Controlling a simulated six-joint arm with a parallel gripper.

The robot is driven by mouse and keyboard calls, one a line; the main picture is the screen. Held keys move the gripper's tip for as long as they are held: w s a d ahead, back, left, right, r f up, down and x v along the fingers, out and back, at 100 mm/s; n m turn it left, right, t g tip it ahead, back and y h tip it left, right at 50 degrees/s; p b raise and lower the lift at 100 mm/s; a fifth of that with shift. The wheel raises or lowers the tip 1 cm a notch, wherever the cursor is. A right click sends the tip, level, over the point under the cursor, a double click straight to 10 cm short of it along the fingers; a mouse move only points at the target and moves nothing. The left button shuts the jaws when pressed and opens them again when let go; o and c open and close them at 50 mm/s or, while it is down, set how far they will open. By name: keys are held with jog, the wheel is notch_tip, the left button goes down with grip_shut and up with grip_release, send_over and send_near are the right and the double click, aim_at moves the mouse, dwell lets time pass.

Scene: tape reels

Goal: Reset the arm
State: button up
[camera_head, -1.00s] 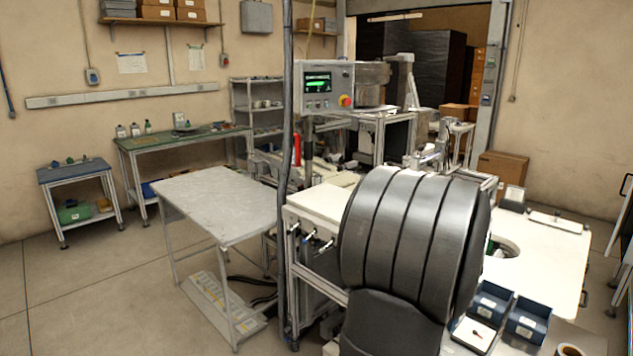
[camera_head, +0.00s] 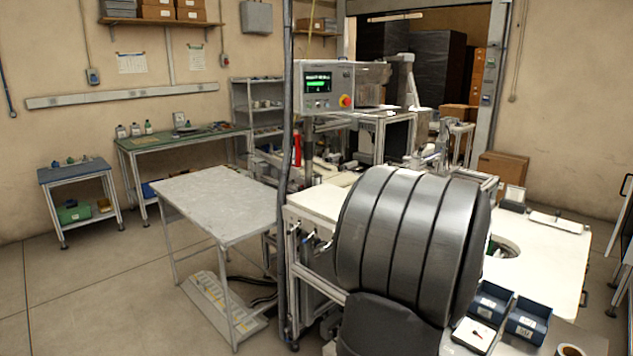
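A large dark grey rounded body (camera_head: 412,240) with several broad bands side by side stands close in front of the camera, over the white worktop (camera_head: 540,255). A black rounded piece (camera_head: 385,325) sits directly under it. I cannot tell whether the banded body is a set of reels or a part of my arm. It hides the middle of the worktop. I cannot make out my gripper's fingers anywhere in the view.
Blue bins (camera_head: 527,322) and a round opening (camera_head: 505,248) are on the worktop at right. A control box (camera_head: 325,88) with a screen and red button stands behind. A dark vertical post (camera_head: 287,150) rises at its left. A grey table (camera_head: 215,200) stands at left, its top clear.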

notch_tip(320, 180, up, 14)
notch_tip(320, 180, down, 18)
jog(key=shift+r, duration=0.1)
jog(key=shift+m, duration=0.3)
jog(key=m, duration=0.8)
jog(key=shift+m, duration=0.3)
jog(key=m, duration=0.4)
jog(key=shift+m, duration=2.2)
jog(key=shift+o, duration=0.4)
